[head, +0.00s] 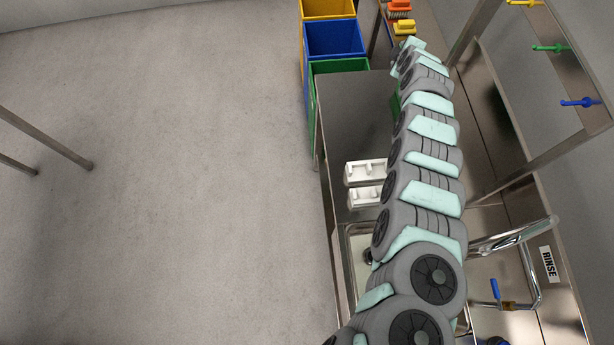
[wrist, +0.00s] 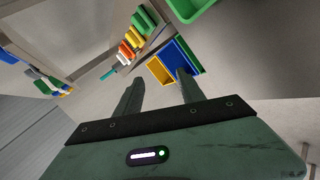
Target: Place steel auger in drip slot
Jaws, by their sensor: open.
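I cannot make out the steel auger in either view. Two white slotted holders (head: 365,172) stand on the steel counter in the head view, left of my arm. I cannot tell whether either has the drip slot. My gripper (wrist: 159,79) is open in the wrist view, with its two dark fingers apart and nothing between them. It points toward the coloured bins and brushes, apart from them. In the head view my arm stretches along the counter toward its far end, and the gripper itself cannot be made out there. My arm hides part of the counter and sink.
Yellow (head: 327,8), blue (head: 334,38) and green (head: 338,68) bins stand beyond the counter (head: 345,115). Coloured brushes (wrist: 131,46) sit on a rack. A sink with a tap (head: 512,237) and a RINSE sign (head: 548,264) is at right.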

